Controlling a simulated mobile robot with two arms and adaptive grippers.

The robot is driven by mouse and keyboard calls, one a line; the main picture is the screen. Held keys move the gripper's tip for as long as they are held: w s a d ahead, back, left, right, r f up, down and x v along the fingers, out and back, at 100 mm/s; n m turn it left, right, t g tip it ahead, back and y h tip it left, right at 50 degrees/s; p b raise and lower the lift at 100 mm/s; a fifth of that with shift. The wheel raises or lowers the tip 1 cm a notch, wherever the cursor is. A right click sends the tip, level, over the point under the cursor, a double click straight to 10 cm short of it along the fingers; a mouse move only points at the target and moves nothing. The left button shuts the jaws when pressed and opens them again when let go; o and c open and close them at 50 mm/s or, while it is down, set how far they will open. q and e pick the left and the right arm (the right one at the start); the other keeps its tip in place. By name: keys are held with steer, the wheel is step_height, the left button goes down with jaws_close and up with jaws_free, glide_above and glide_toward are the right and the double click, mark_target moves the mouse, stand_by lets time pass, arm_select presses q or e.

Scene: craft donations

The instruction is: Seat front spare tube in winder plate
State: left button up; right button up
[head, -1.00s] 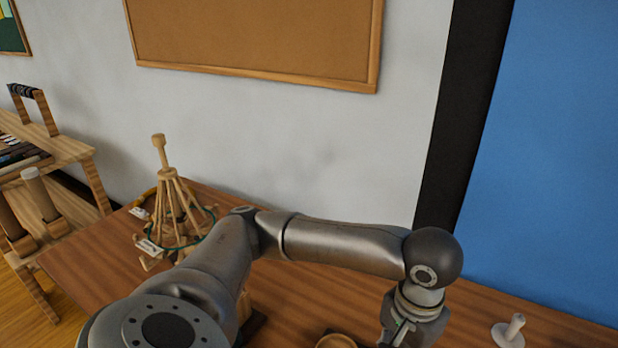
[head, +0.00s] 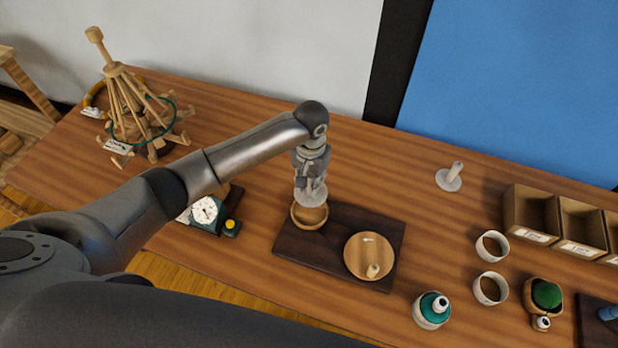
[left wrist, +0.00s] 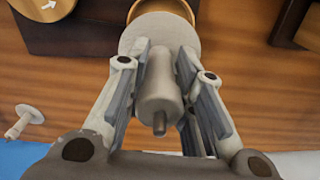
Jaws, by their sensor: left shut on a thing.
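My left gripper (head: 309,178) is shut on a pale tube with a round flange. The held tube (left wrist: 160,85) shows in the left wrist view between the fingers, its flange beyond their tips; the flange (head: 311,195) also shows in the head view. It hangs just above or in front of a wooden bowl (head: 298,222); contact cannot be told. The round wooden winder plate (head: 357,248), with a short peg (head: 373,270) and white mark, lies right of the bowl on a dark board (head: 325,255). Another pale tube (head: 450,178) stands on the table behind. My right gripper is not in view.
A wooden yarn swift (head: 135,110) stands at the left, with a scale (head: 204,211) nearer me.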

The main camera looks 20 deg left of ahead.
mark_target(309, 194)
arm_select(q)
steer(key=shift+s+f+m+p, duration=0.2)
steer(key=shift+f+m+p, duration=0.15)
steer(key=shift+f, duration=1.25)
steer(key=shift+f+b, duration=0.95)
steer(key=shift+b, duration=0.1)
step_height(309, 194, down, 2)
steer(key=shift+b, duration=1.2)
steer(key=shift+a+f+b, duration=0.1)
steer(key=shift+f+b, duration=0.65)
steer(key=shift+b, duration=0.1)
steer(key=shift+f, duration=0.55)
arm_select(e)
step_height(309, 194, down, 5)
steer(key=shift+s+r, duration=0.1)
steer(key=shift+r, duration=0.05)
